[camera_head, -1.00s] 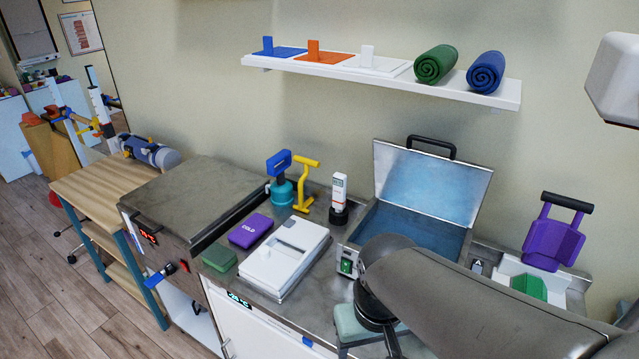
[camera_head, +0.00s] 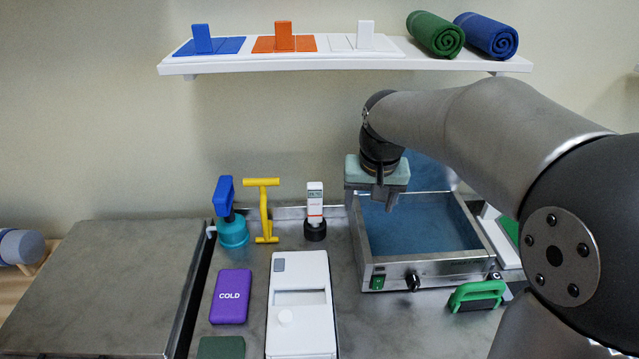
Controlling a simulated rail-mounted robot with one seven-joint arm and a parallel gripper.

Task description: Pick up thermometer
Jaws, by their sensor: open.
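The thermometer (camera_head: 315,198) looks like a white stick with a small display and a red mark, standing upright in a round black base (camera_head: 315,231) at the back of the counter. My gripper (camera_head: 385,200) is open and empty, with its fingers pointing down. In the picture it shows to the right of the thermometer, over the open metal case (camera_head: 440,273) with a blue inside. The gripper and the thermometer are apart. The fingers are small and partly overlapped by the gripper body.
A white device (camera_head: 301,318) and a purple COLD pack (camera_head: 231,296) lie in front. A wall shelf (camera_head: 345,64) with rolled towels hangs above.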

